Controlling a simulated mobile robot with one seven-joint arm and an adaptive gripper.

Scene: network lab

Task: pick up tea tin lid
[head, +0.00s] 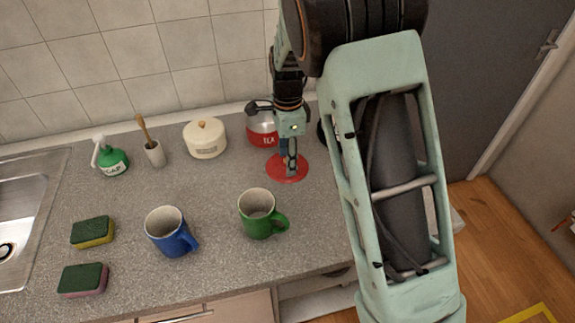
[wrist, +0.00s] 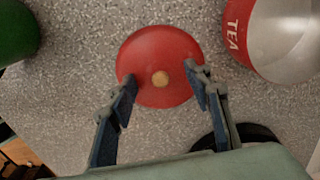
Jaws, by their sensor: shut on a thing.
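The tea tin lid is a round red disc (head: 283,174) with a small tan knob, and it shows from above in the wrist view (wrist: 160,52). My gripper (head: 291,172) comes down on it from above. In the wrist view my gripper's two fingers (wrist: 164,86) are at the lid's left and right sides, shut on it, with the knob between them. I cannot tell whether the lid touches the counter. The red tea tin (head: 264,137), marked TEA, stands just behind the lid; in the wrist view it is at the upper right (wrist: 240,37).
A green mug (head: 257,215) and a blue mug (head: 168,235) stand in front. A cream pot (head: 205,139), brush holder (head: 154,154) and green soap bottle (head: 113,162) stand along the back. Two sponges (head: 92,232) lie near the sink (head: 28,190). Counter left of the lid is clear.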

